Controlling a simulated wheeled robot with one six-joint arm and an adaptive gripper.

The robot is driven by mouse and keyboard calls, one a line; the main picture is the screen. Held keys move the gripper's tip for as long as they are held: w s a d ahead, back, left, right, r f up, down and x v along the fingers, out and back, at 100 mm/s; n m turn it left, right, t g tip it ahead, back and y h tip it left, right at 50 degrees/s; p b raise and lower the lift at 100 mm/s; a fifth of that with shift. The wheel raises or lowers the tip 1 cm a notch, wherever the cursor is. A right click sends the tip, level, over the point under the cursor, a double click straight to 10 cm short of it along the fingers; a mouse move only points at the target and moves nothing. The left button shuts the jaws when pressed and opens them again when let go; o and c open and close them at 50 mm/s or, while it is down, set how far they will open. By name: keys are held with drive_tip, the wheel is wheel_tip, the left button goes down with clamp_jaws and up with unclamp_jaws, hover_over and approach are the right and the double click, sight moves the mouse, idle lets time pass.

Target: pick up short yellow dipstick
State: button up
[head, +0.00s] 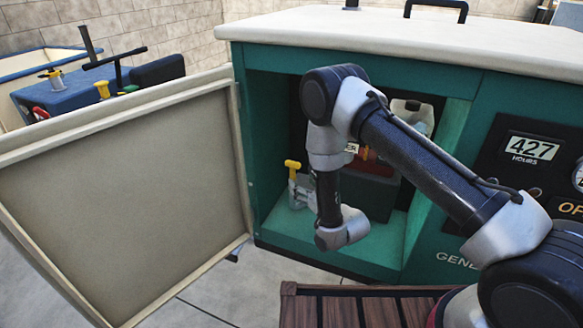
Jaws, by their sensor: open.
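A short yellow dipstick (292,166) with a T-shaped handle stands upright inside the open green cabinet, at its left side. Its handle is at the top of a pale grey part (298,192), and its lower end is hidden. My arm reaches in from the right, and its wrist hangs in front of the cabinet opening, just right of and below the dipstick. I cannot make out my gripper's fingers; they seem hidden behind the wrist. I see nothing clearly touching the dipstick.
A beige door (130,195) stands open at the left. The green generator cabinet (300,57) has a pale top (400,32). A red part (372,165) and a white container (412,112) show inside, partly behind my arm. A slatted wooden surface (345,308) lies below. A blue machine (75,92) stands behind the door.

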sight(294, 169)
drive_tip(key=shift+w+a+r+t, duration=0.15)
drive_tip(key=shift+w+r, duration=0.05)
drive_tip(key=shift+r, duration=0.2)
drive_tip(key=shift+w+a+r+t, duration=0.1)
drive_tip(key=shift+w+r+t, duration=0.05)
drive_tip(key=shift+r, duration=0.2)
drive_tip(key=x, duration=0.7)
drive_tip(key=shift+r, duration=0.1)
clamp_jaws()
